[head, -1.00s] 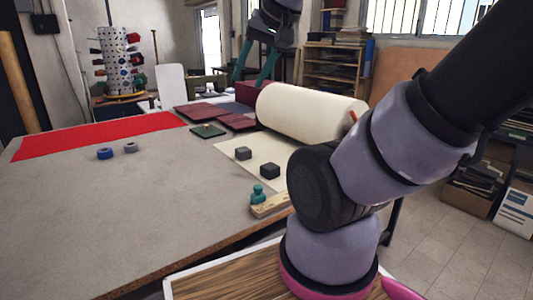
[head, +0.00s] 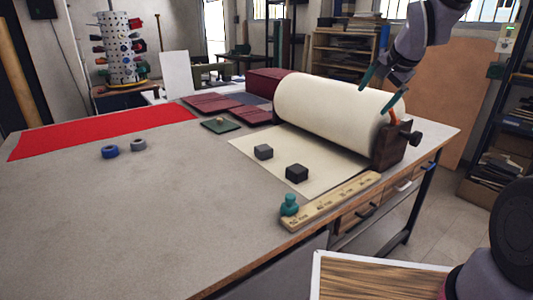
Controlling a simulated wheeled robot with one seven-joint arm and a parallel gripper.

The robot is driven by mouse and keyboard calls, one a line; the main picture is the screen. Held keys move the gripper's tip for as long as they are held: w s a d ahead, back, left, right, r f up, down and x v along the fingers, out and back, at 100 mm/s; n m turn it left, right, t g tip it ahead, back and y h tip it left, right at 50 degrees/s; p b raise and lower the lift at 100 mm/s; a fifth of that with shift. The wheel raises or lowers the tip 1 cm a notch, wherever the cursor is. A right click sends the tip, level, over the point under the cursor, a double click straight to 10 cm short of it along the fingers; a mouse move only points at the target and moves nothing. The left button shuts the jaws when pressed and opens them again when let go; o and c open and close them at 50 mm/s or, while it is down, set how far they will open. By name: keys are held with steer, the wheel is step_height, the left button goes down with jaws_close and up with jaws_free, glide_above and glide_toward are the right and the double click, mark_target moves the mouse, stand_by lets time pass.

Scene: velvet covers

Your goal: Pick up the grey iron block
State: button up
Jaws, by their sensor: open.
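A grey block (head: 263,152) sits on the cream sheet on the table, in the middle of the head view. A darker, almost black block (head: 297,173) sits a little nearer and to the right of it, apart from it. I take the lighter one for the grey iron block by its colour; the material cannot be told. My gripper (head: 374,101) has teal fingers spread apart, open and empty. It shows at the upper right, in front of or over the right end of the cream roll, up and to the right of both blocks.
The cream roll (head: 330,112) lies behind the blocks on a dark wooden holder (head: 391,146). A wooden ruler (head: 335,200) and a teal weight-like piece (head: 289,204) lie at the near edge. Blue (head: 109,152) and grey (head: 138,145) rings stand left. The table's middle is bare.

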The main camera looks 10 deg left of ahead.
steer(key=w+a+f+m+y, duration=0.35)
steer(key=w+a+f, duration=0.35)
steer(key=a+f, duration=0.55)
steer(key=m+t+y, duration=0.2)
steer(key=m+y, duration=0.1)
steer(key=m, duration=1)
glide_toward(266, 149)
steer(key=shift+w+f, duration=0.2)
steer(key=shift+w, duration=0.1)
steer(key=shift+w+a+f+m, duration=0.2)
steer(key=shift+a+f+m, duration=0.2)
steer(key=shift+m, duration=0.55)
steer(key=shift+t, duration=0.3)
steer(key=x, duration=1)
steer(key=shift+w+a+f, duration=0.15)
steer(key=shift+w+a, duration=0.05)
steer(key=shift+a, duration=0.15)
jaws_close()
